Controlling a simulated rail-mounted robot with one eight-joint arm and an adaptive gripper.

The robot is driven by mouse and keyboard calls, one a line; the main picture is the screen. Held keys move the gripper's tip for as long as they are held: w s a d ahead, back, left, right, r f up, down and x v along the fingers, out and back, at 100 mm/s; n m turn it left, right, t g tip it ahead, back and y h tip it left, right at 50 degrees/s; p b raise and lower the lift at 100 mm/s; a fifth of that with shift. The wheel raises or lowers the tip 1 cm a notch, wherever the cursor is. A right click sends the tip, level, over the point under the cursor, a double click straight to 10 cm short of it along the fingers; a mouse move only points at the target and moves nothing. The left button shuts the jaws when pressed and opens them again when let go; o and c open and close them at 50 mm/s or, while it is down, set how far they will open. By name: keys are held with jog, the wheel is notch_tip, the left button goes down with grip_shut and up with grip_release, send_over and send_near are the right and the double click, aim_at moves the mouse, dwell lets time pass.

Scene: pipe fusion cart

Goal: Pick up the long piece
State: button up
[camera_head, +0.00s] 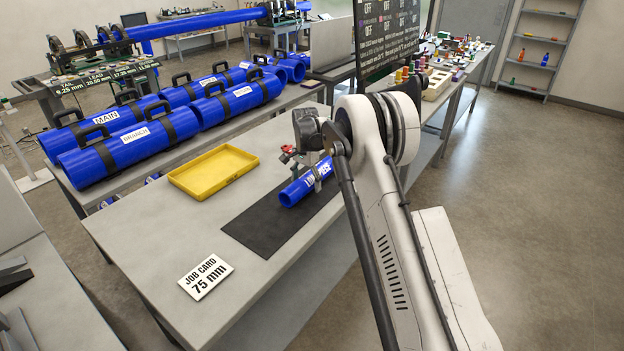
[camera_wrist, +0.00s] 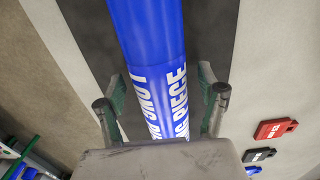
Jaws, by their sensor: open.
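The long piece (camera_head: 297,192) is a blue pipe with white lettering, lying on a black mat (camera_head: 250,232) on the grey bench. In the wrist view the long piece (camera_wrist: 150,40) runs from the top edge down between my fingers, with "LONG PIECE" printed on it. My gripper (camera_wrist: 162,80) is open, one finger on each side of the pipe. I cannot tell whether either finger touches it. In the head view my wrist and arm hide the pipe's far end.
A yellow tray (camera_head: 214,172) is left of the mat, and a job card reading 75 mm (camera_head: 205,276) lies nearer. Large blue pipes (camera_head: 120,140) lie behind. Red (camera_wrist: 275,128) and black (camera_wrist: 258,155) tags show right of my gripper. The bench front is mostly clear.

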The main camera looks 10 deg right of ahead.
jog(key=c, duration=1.5)
jog(key=shift+r, duration=0.1)
